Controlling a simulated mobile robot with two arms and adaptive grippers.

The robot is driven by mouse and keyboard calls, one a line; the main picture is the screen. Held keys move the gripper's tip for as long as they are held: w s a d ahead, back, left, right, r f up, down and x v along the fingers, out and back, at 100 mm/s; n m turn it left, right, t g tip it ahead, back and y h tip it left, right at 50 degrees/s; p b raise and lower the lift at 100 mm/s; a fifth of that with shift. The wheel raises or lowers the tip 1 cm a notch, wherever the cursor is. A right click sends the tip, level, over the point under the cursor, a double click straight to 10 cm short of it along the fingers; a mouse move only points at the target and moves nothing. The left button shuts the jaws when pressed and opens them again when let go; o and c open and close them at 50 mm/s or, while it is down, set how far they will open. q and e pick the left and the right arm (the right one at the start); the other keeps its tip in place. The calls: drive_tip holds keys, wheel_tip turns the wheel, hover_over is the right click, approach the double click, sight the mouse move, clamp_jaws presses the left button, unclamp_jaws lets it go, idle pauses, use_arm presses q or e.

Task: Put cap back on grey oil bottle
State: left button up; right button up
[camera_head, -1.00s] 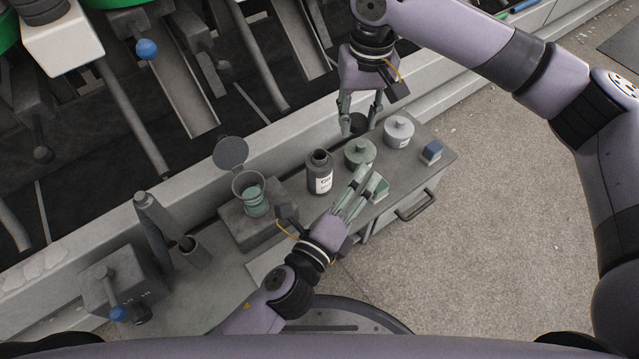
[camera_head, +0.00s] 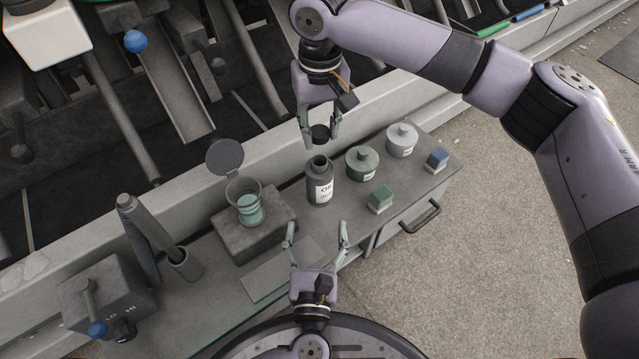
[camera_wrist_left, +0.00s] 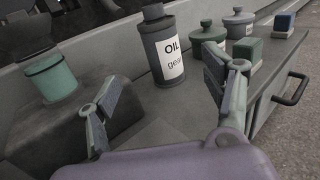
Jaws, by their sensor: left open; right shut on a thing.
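A green lidded pot (camera_head: 362,166) and a grey lidded pot (camera_head: 402,140) stand right of the bottle. A green block (camera_head: 381,198) and a blue block (camera_head: 437,158) lie in front of them. A drawer handle (camera_head: 420,217) juts from the bench front.

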sight(319, 188)
use_arm(q)
drive_tip(key=w, duration=1.2)
drive_tip(key=shift+d, duration=0.25)
drive_tip(key=shift+s, duration=0.1)
drive_tip(key=c, duration=1.8)
clamp_jaws()
use_arm(e)
drive_tip(key=shift+f, duration=2.55)
